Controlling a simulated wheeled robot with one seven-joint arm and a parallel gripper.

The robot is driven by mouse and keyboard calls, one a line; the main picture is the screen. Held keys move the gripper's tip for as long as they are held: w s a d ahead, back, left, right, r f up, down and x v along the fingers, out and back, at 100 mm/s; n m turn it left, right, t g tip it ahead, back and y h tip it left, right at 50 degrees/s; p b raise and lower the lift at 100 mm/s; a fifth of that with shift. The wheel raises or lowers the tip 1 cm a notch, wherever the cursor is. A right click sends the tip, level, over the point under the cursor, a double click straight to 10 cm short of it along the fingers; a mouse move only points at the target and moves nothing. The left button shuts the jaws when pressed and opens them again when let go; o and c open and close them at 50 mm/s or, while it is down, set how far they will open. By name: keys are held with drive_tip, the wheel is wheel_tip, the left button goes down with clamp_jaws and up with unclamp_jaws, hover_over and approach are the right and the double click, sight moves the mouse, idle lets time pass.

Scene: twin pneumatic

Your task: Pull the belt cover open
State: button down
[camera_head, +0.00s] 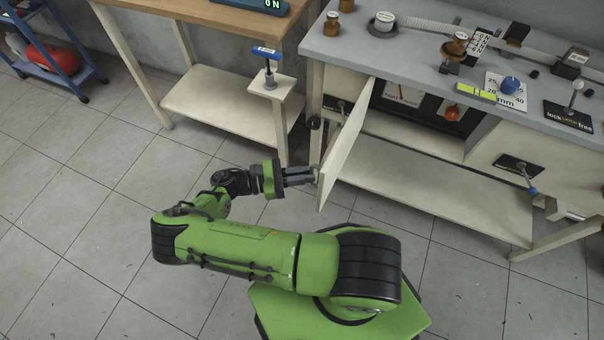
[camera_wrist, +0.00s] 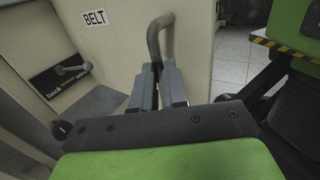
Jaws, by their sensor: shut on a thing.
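The belt cover (camera_head: 345,145) is a cream hinged panel under the grey bench, and it stands swung out from the bench front. In the wrist view the cover (camera_wrist: 195,50) carries a "BELT" label (camera_wrist: 94,18) and a bent grey bar handle (camera_wrist: 160,35). My gripper (camera_head: 312,175) is at the cover's outer face, near its free lower edge. In the wrist view my gripper (camera_wrist: 158,85) has its two fingers closed around the lower part of the handle. The fingertips partly hide the handle's lower end.
A lever (camera_head: 342,108) sits left of the cover. A small pedestal with a blue-handled tool (camera_head: 268,62) stands left, by the wooden table (camera_head: 225,20). The tiled floor (camera_head: 90,200) is clear at left.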

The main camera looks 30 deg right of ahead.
drive_tip(key=c, duration=1.5)
unclamp_jaws()
drive_tip(key=shift+w+d+r, duration=0.1)
drive_tip(key=shift+w+d, duration=0.15)
drive_tip(key=shift+d, duration=0.05)
drive_tip(key=o, duration=0.3)
drive_tip(key=shift+w+d, duration=0.1)
drive_tip(key=shift+d, duration=0.15)
drive_tip(key=shift+o, duration=0.2)
drive_tip(key=shift+a, duration=0.15)
drive_tip(key=shift+a, duration=0.1)
drive_tip(key=b+v, duration=0.1)
drive_tip(key=v, duration=1.4)
drive_tip(key=shift+a, duration=0.2)
drive_tip(key=shift+w, duration=0.1)
